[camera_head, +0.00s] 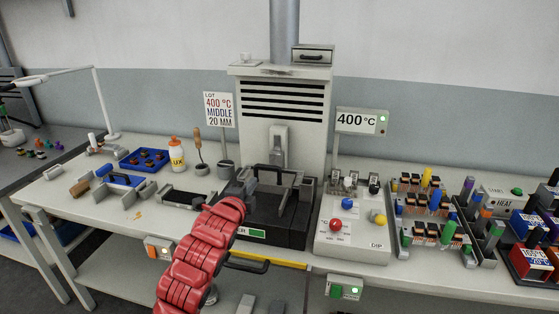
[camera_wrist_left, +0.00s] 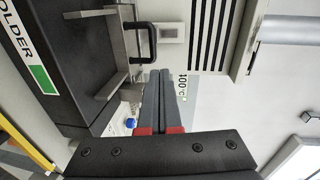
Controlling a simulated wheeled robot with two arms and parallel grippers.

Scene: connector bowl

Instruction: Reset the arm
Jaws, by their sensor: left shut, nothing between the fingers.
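My left arm, in red segments, reaches up from the bottom of the head view. Its gripper (camera_head: 246,180) is in front of the left part of the black solder machine (camera_head: 262,218). In the left wrist view the two grey fingers (camera_wrist_left: 160,90) are together, with nothing between them. The machine's black body (camera_wrist_left: 75,60), with a green and white label, fills the left of that view, turned sideways. A dark handle (camera_wrist_left: 140,40) on it is beyond the fingers. Part of the machine is hidden behind my arm in the head view. My right gripper is not in view.
A control box (camera_head: 345,240) with red, blue and yellow buttons stands to the right. Connector racks (camera_head: 422,215) are further right. A blue tray (camera_head: 144,160), an orange bottle (camera_head: 175,158) and a black holder (camera_head: 186,198) are to the left. A 400 °C display (camera_head: 356,120) stands behind.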

